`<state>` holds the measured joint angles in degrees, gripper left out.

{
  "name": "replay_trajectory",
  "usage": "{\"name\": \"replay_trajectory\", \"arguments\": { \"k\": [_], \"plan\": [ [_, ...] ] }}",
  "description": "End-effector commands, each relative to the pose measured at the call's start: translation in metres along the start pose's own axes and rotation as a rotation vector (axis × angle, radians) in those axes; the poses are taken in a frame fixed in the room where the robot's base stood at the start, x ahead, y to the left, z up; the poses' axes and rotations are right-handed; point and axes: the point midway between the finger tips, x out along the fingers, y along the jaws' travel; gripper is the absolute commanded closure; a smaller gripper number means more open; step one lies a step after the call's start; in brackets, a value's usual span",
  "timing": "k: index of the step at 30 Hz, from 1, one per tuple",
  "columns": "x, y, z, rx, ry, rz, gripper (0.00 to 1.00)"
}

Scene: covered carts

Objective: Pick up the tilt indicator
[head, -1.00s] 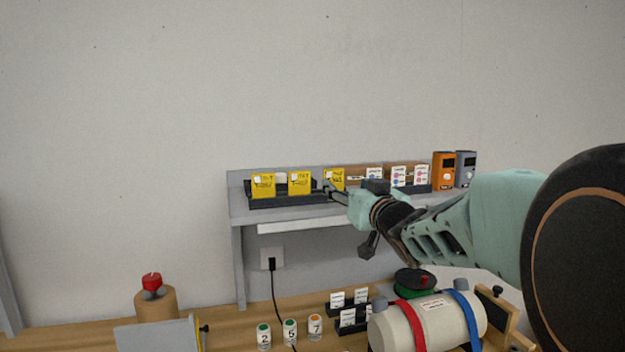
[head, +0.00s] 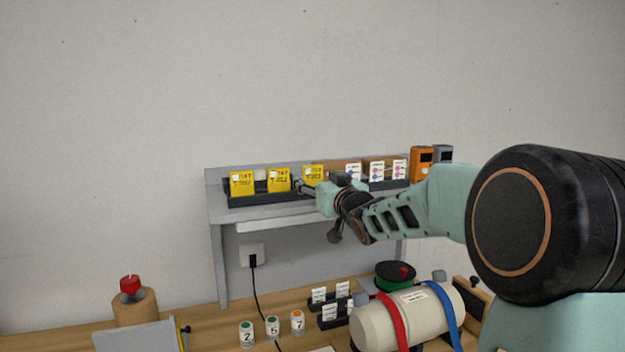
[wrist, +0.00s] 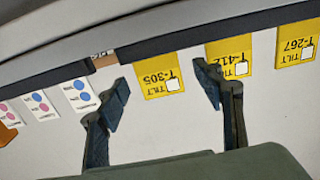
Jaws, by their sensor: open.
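Three yellow tilt indicators stand in a black rack (head: 275,198) on the grey shelf. In the head view they are the left one (head: 242,183), the middle one (head: 279,180) and the right one (head: 313,175). The wrist view shows them upside down, marked T-305 (wrist: 160,76), T-412 (wrist: 229,58) and T-267 (wrist: 297,44). My gripper (wrist: 166,88) is open, its fingers either side of T-305 in that view. The right finger overlaps the edge of T-412. In the head view my gripper (head: 302,188) is at the right yellow indicator; I cannot tell if it touches.
White cards with coloured dots (head: 377,171) stand in a rack right of the indicators. An orange device (head: 421,164) is beyond them. Below on the bench are numbered jars (head: 272,327), a strapped cream cylinder (head: 408,318) and a black spool (head: 395,274).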

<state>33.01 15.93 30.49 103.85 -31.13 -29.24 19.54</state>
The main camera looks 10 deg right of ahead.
Motion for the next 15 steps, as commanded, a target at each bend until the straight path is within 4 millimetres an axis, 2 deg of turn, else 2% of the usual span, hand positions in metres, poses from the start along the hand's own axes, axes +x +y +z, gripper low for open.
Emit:
{"name": "replay_trajectory", "arguments": {
  "k": [6,15],
  "plan": [
    [0.025,0.001,-0.001,0.002,0.0,0.0,0.39],
    [0.03,0.001,-0.001,-0.001,0.0,0.001,0.39]
  ]
}}
